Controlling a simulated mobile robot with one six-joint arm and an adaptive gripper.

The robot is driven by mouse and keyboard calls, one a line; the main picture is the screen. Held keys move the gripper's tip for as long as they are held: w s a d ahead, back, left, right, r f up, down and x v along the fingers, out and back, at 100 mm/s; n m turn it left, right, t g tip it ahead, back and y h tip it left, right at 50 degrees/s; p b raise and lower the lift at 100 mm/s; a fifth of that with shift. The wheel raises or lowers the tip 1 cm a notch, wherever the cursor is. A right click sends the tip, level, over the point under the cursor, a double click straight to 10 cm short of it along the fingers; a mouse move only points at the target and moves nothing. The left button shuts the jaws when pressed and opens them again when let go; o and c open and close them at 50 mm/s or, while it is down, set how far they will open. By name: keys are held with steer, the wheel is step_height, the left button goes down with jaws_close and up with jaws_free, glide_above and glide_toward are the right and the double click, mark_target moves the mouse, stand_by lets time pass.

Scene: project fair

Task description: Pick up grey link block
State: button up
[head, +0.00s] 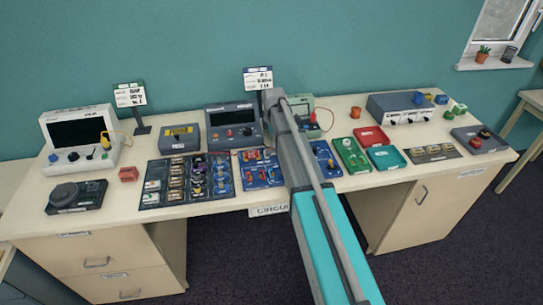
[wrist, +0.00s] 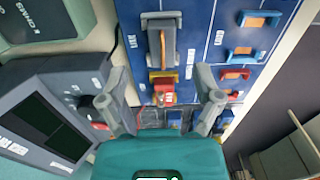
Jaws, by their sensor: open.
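In the wrist view, a block with grey ends and a brownish middle (wrist: 162,48) sits upright in the picture on a blue board (wrist: 192,60). It looks like the grey link block, but I cannot be sure. My gripper (wrist: 161,98) is open, with one finger on each side of the picture. The block lies beyond the fingertips, roughly in line with the gap. A red and yellow piece (wrist: 163,88) shows between the fingers. I cannot tell whether anything touches. In the head view my arm covers part of the blue boards, and the grey block cannot be made out there.
Blue-ended link blocks (wrist: 259,18) lie to the right on the board. A grey instrument with a dark screen (wrist: 50,120) stands close on the left. In the head view, a dark tray of parts (head: 150,197) and a green board (head: 350,153) flank the blue boards.

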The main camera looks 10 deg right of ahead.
mark_target(273, 149)
steer(key=shift+f, duration=0.2)
stand_by(0.3)
steer(key=shift+s+a+f+b, duration=0.1)
steer(key=shift+a+f+b, duration=0.05)
steer(key=shift+f+b, duration=2.4)
jaws_close()
steer(key=shift+r, duration=0.25)
step_height(273, 149, up, 3)
steer(key=p, duration=0.3)
steer(key=s+r+p, duration=0.9)
steer(key=s+p, duration=0.1)
steer(key=s, duration=0.4)
steer(key=shift+r, duration=0.35)
